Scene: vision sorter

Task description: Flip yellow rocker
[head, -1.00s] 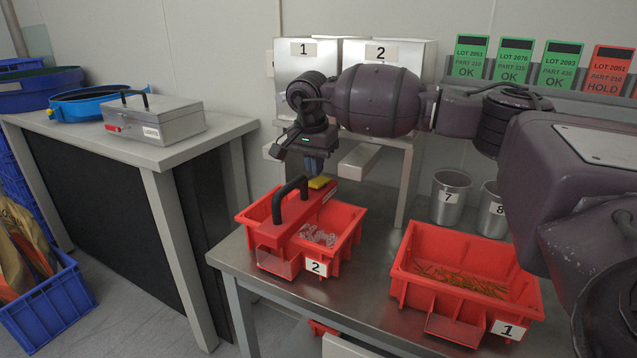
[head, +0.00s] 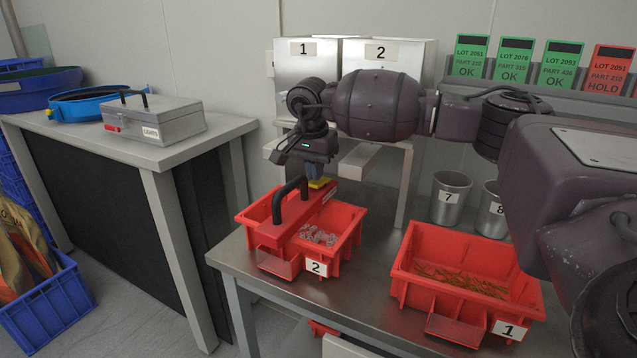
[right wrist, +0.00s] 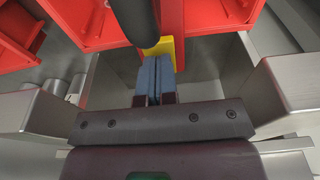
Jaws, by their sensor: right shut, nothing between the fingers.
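The yellow rocker (head: 319,183) sits at the far end of a red bar with a black handle, at red bin 2. It also shows in the right wrist view (right wrist: 163,46), just beyond my fingertips. My right gripper (head: 315,178) is shut and empty, pointing down at the rocker. In the right wrist view its blue-grey fingers (right wrist: 156,66) lie together and overlap the rocker's near edge. I cannot tell whether they touch it. The fingertips partly hide the rocker. My left gripper is not in view.
The black handle (head: 283,197) arches up beside my right gripper. Red bin 2 (head: 348,240) holds clear pieces; red bin 1 (head: 408,265) holds orange pieces. Metal cups 7 (head: 449,205) and 8 (head: 492,222) stand behind. Metal cabinets (head: 305,70) stand at the back.

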